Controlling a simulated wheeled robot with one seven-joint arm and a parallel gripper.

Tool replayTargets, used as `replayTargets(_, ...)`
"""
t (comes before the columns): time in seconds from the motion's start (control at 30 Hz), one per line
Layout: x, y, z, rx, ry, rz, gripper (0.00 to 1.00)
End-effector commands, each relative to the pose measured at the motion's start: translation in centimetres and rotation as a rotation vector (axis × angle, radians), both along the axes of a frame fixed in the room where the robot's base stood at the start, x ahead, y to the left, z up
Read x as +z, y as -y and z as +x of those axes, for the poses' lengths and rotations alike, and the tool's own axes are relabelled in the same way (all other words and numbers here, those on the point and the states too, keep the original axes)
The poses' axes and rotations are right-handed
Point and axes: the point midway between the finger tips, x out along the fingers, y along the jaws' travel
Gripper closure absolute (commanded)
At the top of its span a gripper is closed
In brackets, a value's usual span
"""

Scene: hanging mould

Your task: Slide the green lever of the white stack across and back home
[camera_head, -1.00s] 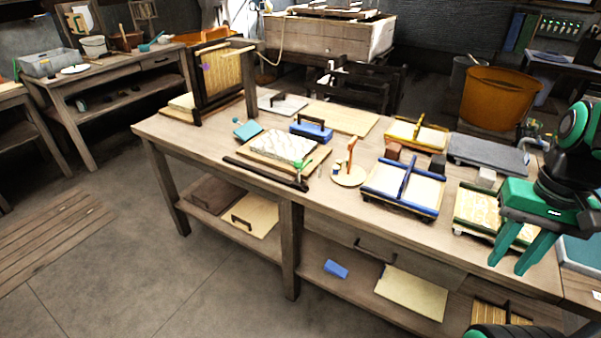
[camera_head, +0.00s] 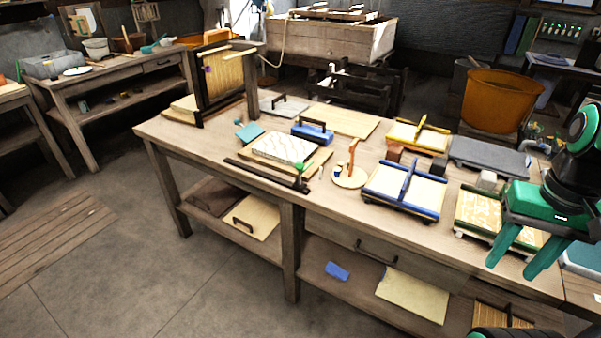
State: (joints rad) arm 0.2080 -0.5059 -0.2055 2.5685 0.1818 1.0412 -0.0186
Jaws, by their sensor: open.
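The white stack (camera_head: 284,148) is a pile of white sheets with faint wavy marks, lying on a wooden board on the workbench. The green lever (camera_head: 299,168) is a small green knob at the stack's front right corner, by the right end of a dark rail (camera_head: 262,174) along the bench's front edge. My gripper (camera_head: 512,263) is at the far right, two green fingers pointing down and apart, with nothing visible between them. It is far to the right of the lever, in front of a green-edged tray.
A round wooden disc with an orange upright (camera_head: 351,160) stands just right of the lever. A blue-framed tray (camera_head: 403,205) and a green-edged tray (camera_head: 478,210) lie between lever and gripper. A framed panel (camera_head: 224,77) stands at the bench's left end.

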Motion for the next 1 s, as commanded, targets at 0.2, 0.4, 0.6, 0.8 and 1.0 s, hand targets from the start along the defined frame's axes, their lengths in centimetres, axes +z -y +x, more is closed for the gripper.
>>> replayTargets(0.2, 0.1, -3.3, 9.8, 0.268, 0.190, -0.097, 0.57)
replayTargets(0.4, -0.7, -9.5, 20.3, 0.503, 0.434, -0.152, 0.57)
replayTargets(0.6, -2.2, -14.8, 28.1, 0.634, 0.652, -0.181, 0.57)
replayTargets(0.8, -4.2, -18.7, 33.9, 0.707, 0.850, -0.214, 0.57)
replayTargets(1.0, -6.2, -22.5, 37.7, 0.763, 1.047, -0.248, 0.57)
